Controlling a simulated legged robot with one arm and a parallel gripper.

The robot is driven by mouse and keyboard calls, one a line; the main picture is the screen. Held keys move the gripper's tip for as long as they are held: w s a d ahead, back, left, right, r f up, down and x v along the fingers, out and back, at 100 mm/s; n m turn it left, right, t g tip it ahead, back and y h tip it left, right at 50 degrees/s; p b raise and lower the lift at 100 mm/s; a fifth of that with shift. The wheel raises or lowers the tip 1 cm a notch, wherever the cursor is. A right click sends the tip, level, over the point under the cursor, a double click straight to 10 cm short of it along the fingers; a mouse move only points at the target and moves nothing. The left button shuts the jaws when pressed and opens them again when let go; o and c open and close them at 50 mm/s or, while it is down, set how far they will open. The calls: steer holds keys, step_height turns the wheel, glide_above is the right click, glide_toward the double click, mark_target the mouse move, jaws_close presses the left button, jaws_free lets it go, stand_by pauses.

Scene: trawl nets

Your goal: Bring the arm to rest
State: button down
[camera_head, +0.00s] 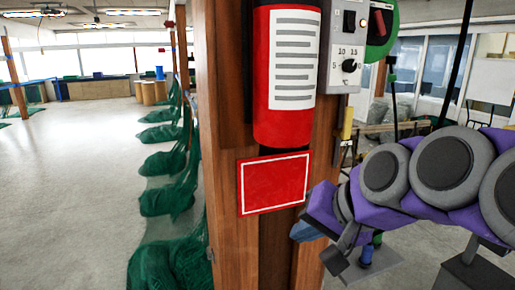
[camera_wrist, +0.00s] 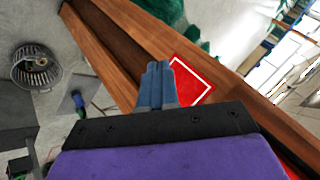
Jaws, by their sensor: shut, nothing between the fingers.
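My arm (camera_head: 405,185) shows in purple and grey at the right of the head view. My gripper (camera_head: 308,232) is at its left end, in front of the wooden post and just below and right of the red plate. In the wrist view my gripper (camera_wrist: 157,68) is shut, its blue fingers side by side with nothing between them. Beyond the fingertips is the brown wooden post (camera_wrist: 108,45), with the red plate (camera_wrist: 192,85) right of the fingers. I cannot tell the exact gap between fingers and post.
The wooden post (camera_head: 228,240) stands close, bearing a red cylinder (camera_head: 285,125), the red plate (camera_head: 275,183) and a grey control box (camera_head: 345,50). Green nets (camera_head: 170,195) lie in a row left of it. Open floor (camera_head: 70,190) spreads at far left. A round metal cage-like thing (camera_wrist: 35,68) stands at left.

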steer(key=s+d+f+n+g+h+b, duration=0.1)
steer(key=s+d+f+g+h+b, duration=0.1)
steer(key=s+f, duration=0.5)
steer(key=s+d+f+n+g+h+b, duration=0.1)
steer(key=s+d+f+g+b, duration=0.1)
steer(key=s+f, duration=0.6)
steer(key=s+d+f+n+g+h+b, duration=0.1)
steer(key=s+f, duration=0.6)
steer(key=f, duration=1.1)
steer(key=d+g+h+b, duration=0.1)
steer(key=g+b, duration=0.1)
steer(key=g, duration=0.1)
steer(key=shift+s+d+h, duration=0.25)
steer(key=shift+s+h, duration=0.05)
steer(key=shift+s, duration=0.05)
steer(key=shift+d, duration=0.1)
